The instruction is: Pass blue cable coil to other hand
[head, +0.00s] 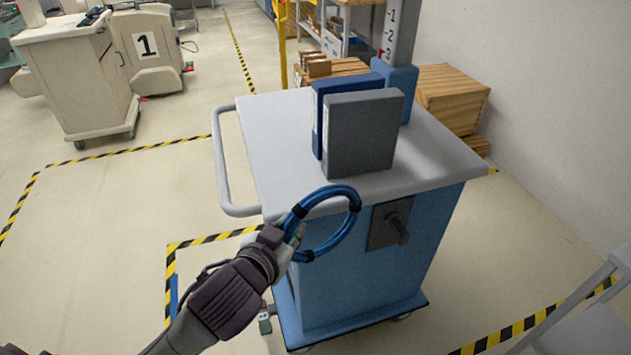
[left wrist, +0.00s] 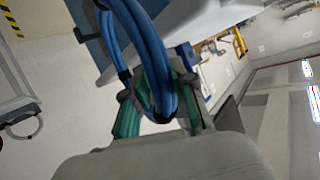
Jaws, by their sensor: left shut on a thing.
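The blue cable coil (head: 353,217) is a ring with black bands. It is held up in front of the near edge of the blue cart (head: 350,270). My left gripper (head: 292,234) is shut on the left side of the coil. In the left wrist view the coil (left wrist: 150,50) passes between the two fingers of the left gripper (left wrist: 160,100). My right gripper does not show in either view.
On the cart's grey top (head: 270,130) stand a grey binder (head: 360,133) and a blue binder (head: 318,110). A handle rail (head: 222,165) is on its left. A beige cart (head: 75,75) stands back left. Wooden crates (head: 452,95) are behind. Floor at left is free.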

